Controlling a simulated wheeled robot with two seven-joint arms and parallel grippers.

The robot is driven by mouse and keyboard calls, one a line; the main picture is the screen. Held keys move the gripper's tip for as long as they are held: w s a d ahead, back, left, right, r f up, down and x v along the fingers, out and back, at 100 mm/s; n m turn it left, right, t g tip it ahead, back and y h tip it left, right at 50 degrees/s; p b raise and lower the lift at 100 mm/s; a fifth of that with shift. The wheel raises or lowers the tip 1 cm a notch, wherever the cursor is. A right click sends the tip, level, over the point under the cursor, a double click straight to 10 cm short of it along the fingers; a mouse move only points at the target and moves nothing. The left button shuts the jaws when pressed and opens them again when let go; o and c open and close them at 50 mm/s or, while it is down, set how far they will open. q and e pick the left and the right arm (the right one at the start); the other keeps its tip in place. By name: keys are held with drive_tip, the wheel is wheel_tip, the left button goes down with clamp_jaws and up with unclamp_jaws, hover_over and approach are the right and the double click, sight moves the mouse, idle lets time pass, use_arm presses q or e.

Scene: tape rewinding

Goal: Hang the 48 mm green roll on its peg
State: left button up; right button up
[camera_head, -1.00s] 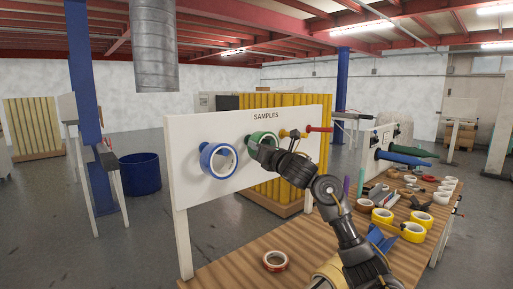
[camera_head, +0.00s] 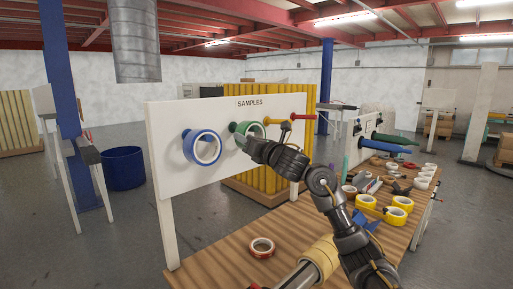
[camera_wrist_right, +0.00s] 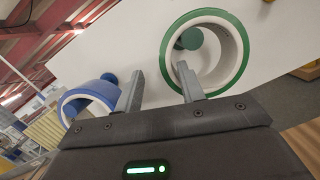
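The green roll (camera_head: 249,131) is at the white SAMPLES board, with the green peg (camera_head: 233,127) at its upper left. In the right wrist view the green roll (camera_wrist_right: 240,50) surrounds the green peg (camera_wrist_right: 190,38), which shows inside its opening. My right gripper (camera_head: 254,145) is at the roll's lower side, its fingertips partly hidden in the head view. In the right wrist view its fingers (camera_wrist_right: 160,78) are apart. One fingertip overlaps the roll's opening and the other is outside its rim; contact is unclear. My left gripper is not in view.
A blue roll (camera_head: 206,149) hangs on the board (camera_head: 170,170) to the left. Yellow (camera_head: 277,124) and red (camera_head: 298,117) pegs are to the right. A red-edged roll (camera_head: 262,247) lies on the wooden table (camera_head: 215,258). Yellow rolls (camera_head: 398,213) and tools crowd the table's right.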

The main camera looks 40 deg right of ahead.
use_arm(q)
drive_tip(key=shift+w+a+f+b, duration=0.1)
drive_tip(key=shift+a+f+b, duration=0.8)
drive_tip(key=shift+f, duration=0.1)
use_arm(e)
drive_tip(key=s+f, duration=0.1)
drive_tip(key=s, duration=0.7)
drive_tip(key=shift+f, duration=0.15)
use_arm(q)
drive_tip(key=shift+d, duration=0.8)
use_arm(e)
drive_tip(key=shift+c, duration=0.5)
